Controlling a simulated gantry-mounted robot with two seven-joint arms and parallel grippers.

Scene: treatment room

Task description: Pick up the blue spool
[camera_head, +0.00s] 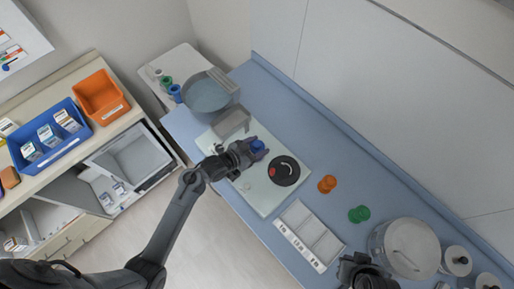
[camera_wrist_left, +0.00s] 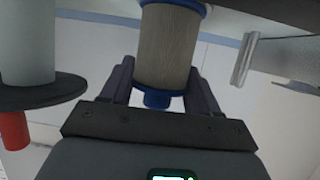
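The blue spool (camera_head: 258,146) is at my left gripper's fingertips in the head view, over the pale board on the blue counter. In the left wrist view the spool (camera_wrist_left: 167,48) has a tan wound body and blue end flanges. It sits between the two fingers of my left gripper (camera_wrist_left: 160,85), which close in on both its sides. I cannot tell whether it is clear of the board. My left gripper (camera_head: 250,149) partly hides the spool in the head view. My right gripper (camera_head: 365,270) is at the bottom edge; its fingers are unclear.
A black disc (camera_head: 284,171) with a red part lies beside the spool on the pale board (camera_head: 266,205). A metal box (camera_head: 231,123) stands behind the gripper. Orange (camera_head: 327,184) and green (camera_head: 359,214) spools, a divided tray (camera_head: 310,235) and a large pot (camera_head: 405,248) stand rightward.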

